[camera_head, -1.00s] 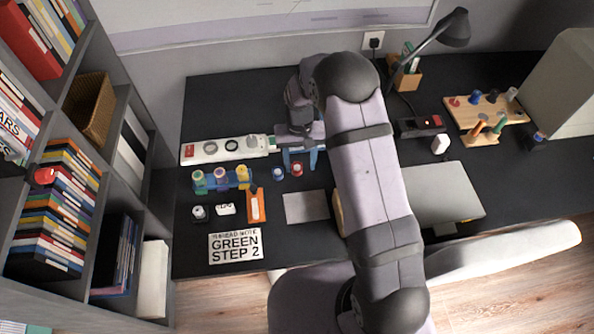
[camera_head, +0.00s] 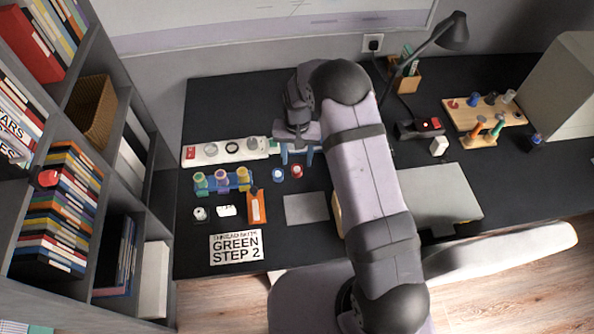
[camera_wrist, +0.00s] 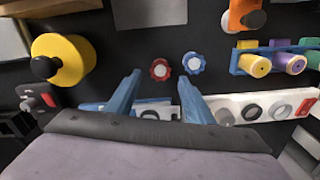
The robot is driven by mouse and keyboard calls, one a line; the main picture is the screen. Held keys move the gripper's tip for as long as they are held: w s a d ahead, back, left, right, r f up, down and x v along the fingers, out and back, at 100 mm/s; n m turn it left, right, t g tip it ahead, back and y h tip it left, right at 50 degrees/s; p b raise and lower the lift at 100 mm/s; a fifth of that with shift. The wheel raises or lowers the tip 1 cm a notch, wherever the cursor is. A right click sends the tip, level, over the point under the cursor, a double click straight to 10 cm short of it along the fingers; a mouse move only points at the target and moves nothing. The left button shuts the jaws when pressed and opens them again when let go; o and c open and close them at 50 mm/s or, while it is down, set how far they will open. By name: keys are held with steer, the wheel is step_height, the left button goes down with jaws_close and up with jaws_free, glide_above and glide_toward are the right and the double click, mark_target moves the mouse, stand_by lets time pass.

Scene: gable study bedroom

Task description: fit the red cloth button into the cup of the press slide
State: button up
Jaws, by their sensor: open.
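The red cloth button (camera_head: 297,171) is a round red piece with a pale centre, lying on the dark desk. In the wrist view this button (camera_wrist: 160,69) lies just beyond the fingertips, to the left of a similar blue button (camera_wrist: 193,63). My gripper (camera_wrist: 160,82) is open and empty, its two blue fingers apart, with nothing between the tips. In the head view my gripper (camera_head: 297,160) is just behind the red button. A long white strip (camera_head: 200,154) with several rings, which looks like the press slide, lies left of my gripper. My fingers partly cover its near end in the wrist view.
A blue rack of spools (camera_head: 223,182) and an orange piece (camera_head: 256,206) stand left of the buttons. A grey pad (camera_head: 306,208) and a note card (camera_head: 236,247) lie nearer the front edge. A yellow spool (camera_wrist: 64,60) shows in the wrist view.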

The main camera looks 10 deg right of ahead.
mark_target(297, 169)
steer(key=shift+s+f+p, duration=0.15)
steer(key=shift+f+p, duration=0.9)
steer(key=shift+f, duration=1.25)
steer(key=c, duration=1.1)
